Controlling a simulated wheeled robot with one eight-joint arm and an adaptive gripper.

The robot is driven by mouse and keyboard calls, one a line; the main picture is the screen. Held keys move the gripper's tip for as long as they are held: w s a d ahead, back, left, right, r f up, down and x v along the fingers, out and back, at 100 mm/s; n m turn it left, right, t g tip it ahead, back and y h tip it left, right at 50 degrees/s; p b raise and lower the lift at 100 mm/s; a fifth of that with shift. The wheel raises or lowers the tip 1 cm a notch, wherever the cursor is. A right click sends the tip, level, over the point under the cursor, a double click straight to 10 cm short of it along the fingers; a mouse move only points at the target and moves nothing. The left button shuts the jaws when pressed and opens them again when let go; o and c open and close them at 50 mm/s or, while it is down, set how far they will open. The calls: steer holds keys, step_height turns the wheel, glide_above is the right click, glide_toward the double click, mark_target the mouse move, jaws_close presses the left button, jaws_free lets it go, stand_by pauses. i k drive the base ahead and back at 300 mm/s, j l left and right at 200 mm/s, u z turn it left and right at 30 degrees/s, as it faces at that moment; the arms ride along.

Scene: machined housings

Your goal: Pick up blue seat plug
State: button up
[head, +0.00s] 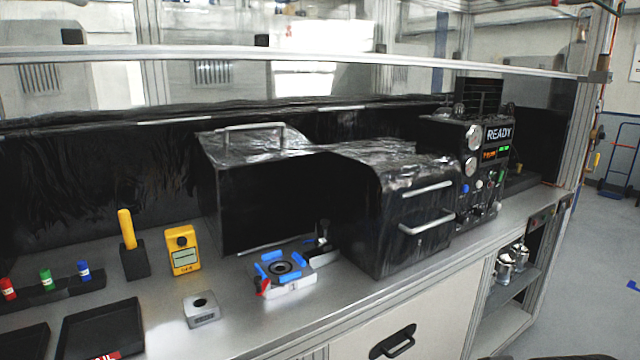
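A small blue plug (83,270) with a pale band stands upright at the right end of a low black rack (52,294) at the left of the bench. I take it for the blue seat plug. A green plug (46,279) and a red plug (8,289) stand to its left in the same rack. The lower ends of the plugs are hidden in the rack. My gripper is not in view.
Black trays (112,315) lie in front of the rack. A yellow-handled tool in a black block (135,262), a yellow meter (183,250) and a grey block (202,310) stand to the right. A blue-padded fixture (290,283) sits before an open black enclosure (425,243).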

mark_target(82, 265)
steer(key=u, duration=1.7)
steer(key=i+j+z, duration=0.15)
steer(key=i+z, duration=0.2)
steer(key=z, duration=0.15)
steer(key=i+j+z, duration=0.3)
steer(key=z, duration=0.2)
steer(key=i+j+z, duration=0.2)
steer(key=j+z, duration=0.3)
steer(key=k+l+z, duration=0.15)
steer(key=l, duration=0.2)
steer(key=u, duration=0.15)
steer(key=i+j, duration=0.3)
steer(key=j, duration=0.1)
